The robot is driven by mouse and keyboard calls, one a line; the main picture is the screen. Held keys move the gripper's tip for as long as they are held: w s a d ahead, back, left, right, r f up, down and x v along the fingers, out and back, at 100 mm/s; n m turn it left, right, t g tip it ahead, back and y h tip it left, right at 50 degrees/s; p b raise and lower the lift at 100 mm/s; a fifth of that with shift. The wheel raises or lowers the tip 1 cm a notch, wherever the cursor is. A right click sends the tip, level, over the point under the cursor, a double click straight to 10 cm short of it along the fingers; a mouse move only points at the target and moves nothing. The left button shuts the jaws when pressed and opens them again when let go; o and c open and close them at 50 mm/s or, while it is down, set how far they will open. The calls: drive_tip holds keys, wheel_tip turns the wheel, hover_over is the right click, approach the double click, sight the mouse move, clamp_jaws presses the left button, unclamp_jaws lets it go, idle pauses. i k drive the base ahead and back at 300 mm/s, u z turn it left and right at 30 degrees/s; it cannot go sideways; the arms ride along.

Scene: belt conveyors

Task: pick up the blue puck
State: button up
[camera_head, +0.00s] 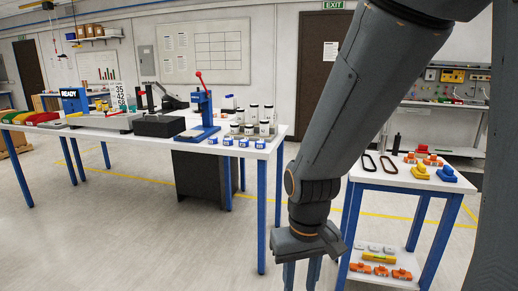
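I cannot make out a thing that is clearly a blue puck. A blue rounded piece (447,174) lies on the top of the white cart at the right, beside a yellow one (420,172); it is too small to tell if it is the puck. My gripper (302,274) hangs down at the bottom middle, left of the cart. Its two fingers are apart with nothing seen between them, and their tips are cut off by the picture's lower edge. It is well away from the blue piece.
Floor between is clear.

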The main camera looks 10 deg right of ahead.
sight(242, 144)
drive_tip(key=u, duration=0.15)
drive_tip(key=i, duration=1.7)
drive_tip(key=z, duration=0.9)
drive_tip(key=i, duration=1.1)
drive_tip(key=z, duration=0.1)
